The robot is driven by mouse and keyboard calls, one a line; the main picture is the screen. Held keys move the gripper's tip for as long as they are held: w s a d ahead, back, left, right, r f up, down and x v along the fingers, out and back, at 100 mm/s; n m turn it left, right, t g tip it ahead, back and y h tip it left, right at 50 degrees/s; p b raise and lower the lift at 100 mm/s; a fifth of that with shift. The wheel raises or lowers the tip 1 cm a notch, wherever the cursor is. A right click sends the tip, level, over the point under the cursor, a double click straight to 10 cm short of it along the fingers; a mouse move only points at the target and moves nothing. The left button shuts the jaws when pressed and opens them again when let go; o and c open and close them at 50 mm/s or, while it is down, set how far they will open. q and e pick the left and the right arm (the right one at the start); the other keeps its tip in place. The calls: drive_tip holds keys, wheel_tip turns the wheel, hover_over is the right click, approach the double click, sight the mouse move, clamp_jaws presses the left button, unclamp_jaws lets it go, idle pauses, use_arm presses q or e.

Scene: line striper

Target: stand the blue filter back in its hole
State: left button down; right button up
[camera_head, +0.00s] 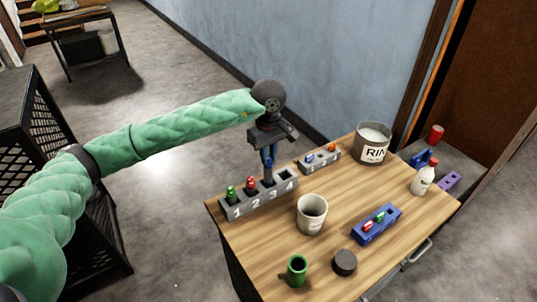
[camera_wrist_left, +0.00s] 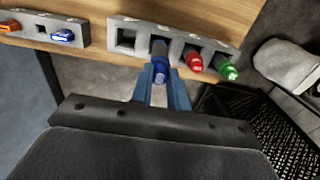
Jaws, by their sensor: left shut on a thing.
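The grey rack (camera_head: 262,204) has holes numbered 1 to 4 and stands at the table's back left edge; it also shows in the left wrist view (camera_wrist_left: 140,22). My left gripper (camera_head: 269,158) is above it, pointing down, its fingers shut on the blue filter (camera_wrist_left: 160,63). The filter is roughly upright at hole 3; how deep it sits is hard to tell. The green filter (camera_head: 231,193) stands at hole 1 and the red filter (camera_head: 251,184) at hole 2. Hole 4 (camera_wrist_left: 126,38) is empty. My right gripper is not in view.
A smaller grey block (camera_head: 319,160) with an orange and a blue piece lies behind the rack. A white cup (camera_head: 311,214), a RINSE bucket (camera_head: 372,147), a blue tray (camera_head: 376,224), a green cup (camera_head: 297,270) and a dark puck (camera_head: 344,262) stand on the table (camera_head: 265,245).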

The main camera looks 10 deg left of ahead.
sight(268, 166)
use_arm(q)
drive_tip(key=shift+f+b, duration=2.5)
drive_tip(key=shift+b, duration=0.9)
idle(1.4)
drive_tip(key=c, duration=0.9)
unclamp_jaws()
drive_tip(key=shift+c, duration=0.2)
drive_tip(key=shift+r, duration=3.5)
